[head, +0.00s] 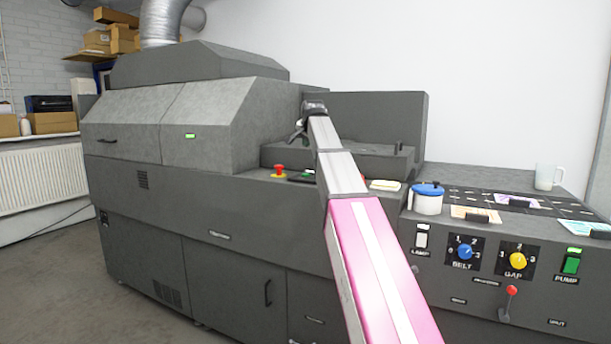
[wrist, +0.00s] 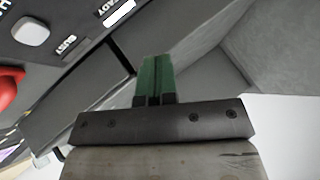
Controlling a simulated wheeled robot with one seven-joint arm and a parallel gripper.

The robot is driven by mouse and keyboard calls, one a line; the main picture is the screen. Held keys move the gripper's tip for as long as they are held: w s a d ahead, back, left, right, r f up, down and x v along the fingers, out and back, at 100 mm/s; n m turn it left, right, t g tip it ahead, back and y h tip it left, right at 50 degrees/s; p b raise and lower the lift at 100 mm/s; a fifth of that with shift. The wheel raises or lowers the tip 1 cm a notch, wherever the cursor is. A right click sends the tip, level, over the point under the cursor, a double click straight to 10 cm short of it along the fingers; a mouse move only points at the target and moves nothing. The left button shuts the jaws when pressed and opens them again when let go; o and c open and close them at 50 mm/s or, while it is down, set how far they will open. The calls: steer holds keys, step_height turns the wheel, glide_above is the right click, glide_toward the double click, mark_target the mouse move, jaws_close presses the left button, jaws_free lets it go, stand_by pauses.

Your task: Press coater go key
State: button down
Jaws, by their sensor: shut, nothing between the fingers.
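The coater (head: 200,210) is the large grey machine filling the left and middle of the head view. On its ledge is a small dark panel (head: 301,176), partly hidden by my arm. In the wrist view a pale rounded key (wrist: 30,32) shows on a dark panel at upper left; I cannot read a label that names it as the go key. My gripper (wrist: 154,80) has its green fingers together and empty, right of that key and apart from it. In the head view my gripper (head: 299,133) is small, above the ledge near that panel.
A lit label marked READY (wrist: 118,13) is at the top. A blue-lidded pot (head: 428,200) and the belt, gap and pump controls are at right.

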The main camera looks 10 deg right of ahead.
mark_target(307, 174)
steer(key=shift+f, duration=4.4)
steer(key=shift+f, duration=0.2)
steer(key=shift+f, duration=0.2)
